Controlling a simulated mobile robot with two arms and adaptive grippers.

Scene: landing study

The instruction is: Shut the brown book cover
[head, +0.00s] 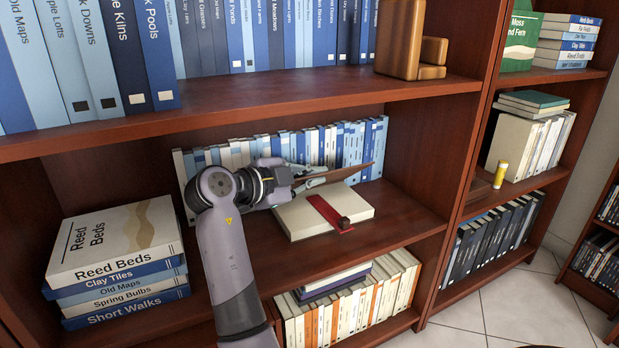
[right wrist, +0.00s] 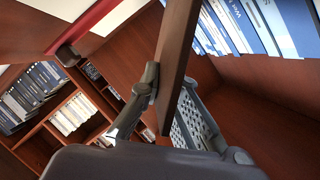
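The open book (head: 290,219) lies on the middle shelf, its cream page block facing up. Its brown cover (head: 345,173) stands raised at a slant above the far side of the pages. My right gripper (head: 312,178) reaches in from the left over the book, at the cover. In the right wrist view the brown cover (right wrist: 177,50) passes between the two fingers of my right gripper (right wrist: 170,100). One finger pad lies flat against one face, and the other finger is close along the opposite face. My left gripper is in neither view.
A red ribbon (head: 325,210) with a dark knob lies across the pages. A row of blue and white books (head: 350,145) stands behind. A stack topped by Reed Beds (head: 115,240) is at the left. Bare shelf (head: 405,220) lies right of the book; the upper shelf (head: 250,100) overhangs.

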